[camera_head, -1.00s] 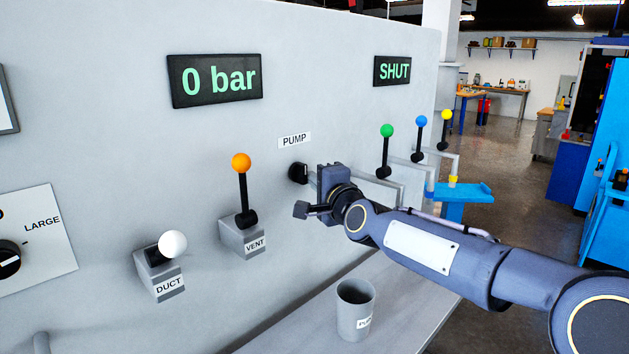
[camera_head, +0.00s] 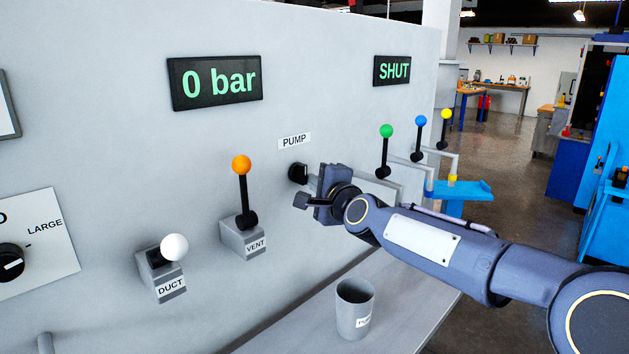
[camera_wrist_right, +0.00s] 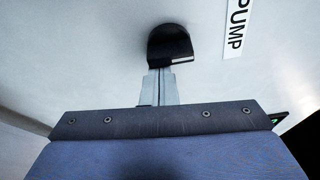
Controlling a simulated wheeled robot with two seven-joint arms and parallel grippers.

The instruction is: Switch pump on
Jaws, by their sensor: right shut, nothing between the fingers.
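The pump switch is a black rotary knob (camera_head: 298,173) on the grey panel, under the PUMP label (camera_head: 294,140). In the right wrist view the knob (camera_wrist_right: 170,42) shows a pale mark on its near edge. My right gripper (camera_head: 313,181) is just right of the knob in the head view, pointing at the panel. In the wrist view its shut, empty fingers (camera_wrist_right: 160,76) end right at the knob's near edge. I cannot tell whether they touch it. My left gripper is not in view.
An orange-topped VENT lever (camera_head: 242,190) and a white-topped DUCT lever (camera_head: 172,250) stand to the left. Green (camera_head: 386,131), blue and yellow levers are to the right. A grey cup (camera_head: 354,308) stands on the ledge below. Displays read 0 bar (camera_head: 215,82) and SHUT (camera_head: 392,70).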

